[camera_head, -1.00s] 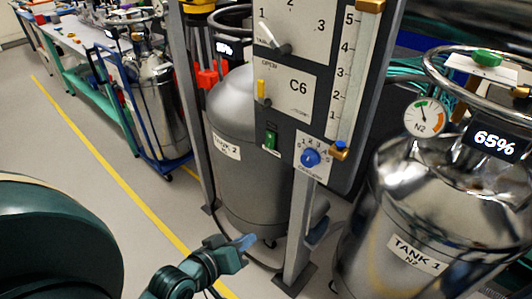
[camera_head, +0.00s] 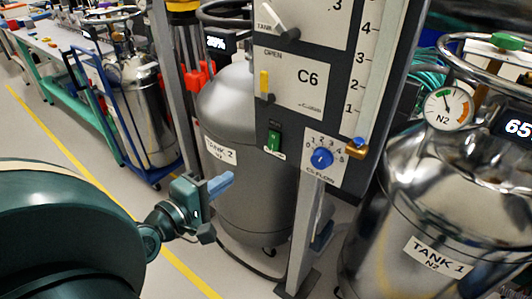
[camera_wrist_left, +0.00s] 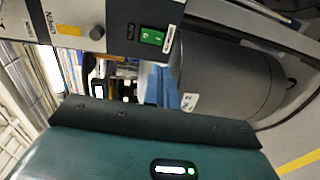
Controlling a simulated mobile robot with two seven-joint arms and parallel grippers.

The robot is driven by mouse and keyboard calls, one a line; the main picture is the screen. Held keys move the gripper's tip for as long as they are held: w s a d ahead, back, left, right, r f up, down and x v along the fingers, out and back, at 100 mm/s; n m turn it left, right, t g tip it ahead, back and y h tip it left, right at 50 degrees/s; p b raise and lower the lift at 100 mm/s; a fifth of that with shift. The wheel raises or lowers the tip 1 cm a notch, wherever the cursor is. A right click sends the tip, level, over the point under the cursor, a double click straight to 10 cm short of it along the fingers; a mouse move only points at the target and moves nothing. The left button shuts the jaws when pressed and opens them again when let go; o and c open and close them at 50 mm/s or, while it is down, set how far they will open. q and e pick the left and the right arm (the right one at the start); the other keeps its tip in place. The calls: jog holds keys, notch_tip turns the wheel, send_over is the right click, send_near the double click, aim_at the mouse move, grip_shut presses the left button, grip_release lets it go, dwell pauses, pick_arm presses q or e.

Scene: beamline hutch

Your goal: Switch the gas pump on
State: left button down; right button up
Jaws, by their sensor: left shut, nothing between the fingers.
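The control panel (camera_head: 297,82) stands on a grey post in the middle of the head view. A green rocker switch (camera_head: 274,141) sits low on its left side, with a small label beside it that is too small to read. It also shows in the left wrist view (camera_wrist_left: 152,37). My left gripper (camera_head: 228,181) is shut and empty, with blue fingers, left of and below the switch, apart from it and in front of Tank 2 (camera_head: 238,110). In the left wrist view its blue fingers (camera_wrist_left: 170,88) are below the switch. My right gripper is not in view.
The panel also carries a blue knob (camera_head: 321,159), a yellow lever (camera_head: 264,84) and a larger grey lever (camera_head: 279,22). Tank 1 (camera_head: 400,205), with a gauge (camera_head: 447,107), stands at the right. The floor at the left, with a yellow line, is open.

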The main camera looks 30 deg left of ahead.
aim_at(272, 149)
pick_arm(q)
jog(key=w, duration=0.4)
jog(key=w+f, duration=0.1)
jog(key=w, duration=0.4)
jog(key=w+d+p, duration=0.1)
jog(key=w, duration=0.3)
jog(key=shift+w+f, duration=0.4)
jog(key=shift+w+f+b, duration=0.2)
jog(key=shift+f+b, duration=0.15)
jog(key=shift+b, duration=0.4)
jog(key=shift+r+t, duration=0.3)
jog(key=shift+p, duration=0.3)
jog(key=shift+d, duration=0.1)
